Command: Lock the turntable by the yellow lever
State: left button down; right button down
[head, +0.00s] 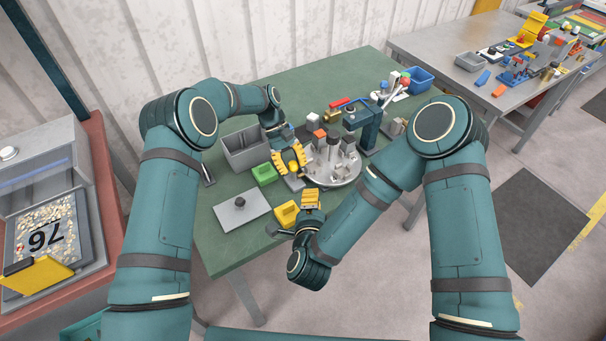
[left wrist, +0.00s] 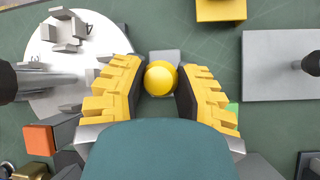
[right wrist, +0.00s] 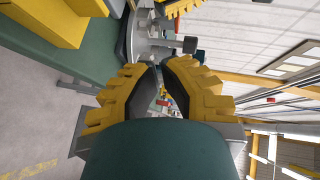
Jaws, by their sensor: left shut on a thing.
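The turntable is a round light-grey disc (head: 345,179) with grey blocks and a dark post on it. It also shows at the upper left of the left wrist view (left wrist: 45,97). The yellow lever's round knob (left wrist: 161,78) sits between the fingers of my left gripper (left wrist: 158,75), beside the disc. The rest of the lever is mostly hidden. My left gripper (head: 293,161) is shut on the knob. My right gripper (head: 311,193) is at the table's front edge, fingertips nearly together and empty; it also shows in the right wrist view (right wrist: 160,64).
A blue bin (head: 418,78) is at the back right.

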jog(key=x, duration=0.7)
jog(key=shift+w+a+f, duration=0.25)
jog(key=shift+w+a, duration=0.3)
jog(key=shift+w, duration=0.05)
jog(key=shift+w+a+f, duration=0.25)
jog(key=shift+w+a, duration=0.25)
jog(key=shift+w, duration=0.15)
jog(key=shift+w+a+f, duration=0.15)
jog(key=shift+w+a, duration=0.2)
jog(key=shift+a, duration=0.05)
